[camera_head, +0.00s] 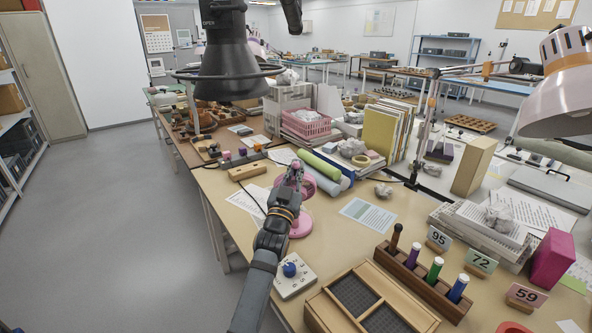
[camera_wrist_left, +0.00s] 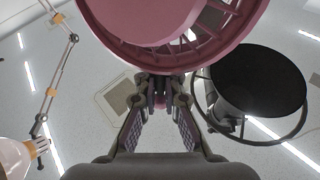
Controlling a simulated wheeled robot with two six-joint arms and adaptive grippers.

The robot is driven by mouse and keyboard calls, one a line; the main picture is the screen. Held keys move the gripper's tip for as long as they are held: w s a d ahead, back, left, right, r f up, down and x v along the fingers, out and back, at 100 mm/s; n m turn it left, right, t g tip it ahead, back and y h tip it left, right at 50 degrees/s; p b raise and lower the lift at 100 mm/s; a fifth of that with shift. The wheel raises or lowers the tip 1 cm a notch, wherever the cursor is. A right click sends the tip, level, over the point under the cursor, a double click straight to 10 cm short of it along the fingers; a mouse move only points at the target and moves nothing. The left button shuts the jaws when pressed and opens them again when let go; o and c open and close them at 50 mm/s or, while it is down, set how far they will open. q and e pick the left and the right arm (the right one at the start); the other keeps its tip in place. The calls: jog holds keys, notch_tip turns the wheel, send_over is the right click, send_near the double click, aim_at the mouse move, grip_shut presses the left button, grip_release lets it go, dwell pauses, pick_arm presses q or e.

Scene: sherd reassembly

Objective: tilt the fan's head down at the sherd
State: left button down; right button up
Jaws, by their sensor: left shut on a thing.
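The pink desk fan stands on the workbench in the head view, its round base (camera_head: 301,226) flat on the top. Its head (camera_head: 307,186) is partly hidden behind my left gripper (camera_head: 292,172). In the left wrist view the pink fan head (camera_wrist_left: 165,30) fills the top, with its ribbed cage showing. My left gripper (camera_wrist_left: 160,88) is shut at the fan head's lower edge, its fingertips close together on a small part of the fan. I cannot make out a sherd with certainty in either view. My right gripper is not in view.
A black hood (camera_head: 232,65) hangs over the bench's far left. Right of the fan lie a printed sheet (camera_head: 368,214) and a small lump (camera_head: 383,190). A knob box (camera_head: 292,274), a compartment tray (camera_head: 325,312) and a marker rack (camera_head: 420,285) are nearer.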

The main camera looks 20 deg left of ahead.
pick_arm(q)
jog(key=w+r+p, duration=0.1)
jog(key=p, duration=0.1)
jog(key=w+g+p, duration=0.1)
jog(key=p, duration=0.1)
jog(key=shift+a+r+n+g, duration=0.3)
jog(key=shift+a+r+n, duration=0.05)
jog(key=shift+a+n, duration=0.05)
jog(key=w+g+p, duration=0.1)
jog(key=p, duration=0.2)
jog(key=w+a+f+n+g+p, duration=0.1)
jog(key=w+g+p, duration=0.1)
jog(key=p, duration=0.1)
jog(key=w+a+g+p, duration=0.1)
jog(key=w+p, duration=0.1)
jog(key=p, duration=0.1)
jog(key=shift+w+f+n+p, duration=0.15)
jog(key=shift+f+n+p, duration=0.1)
jog(key=shift+n+p, duration=0.05)
jog(key=c, duration=1.5)
grip_release()
jog(key=shift+o, duration=0.2)
jog(key=shift+f, duration=0.1)
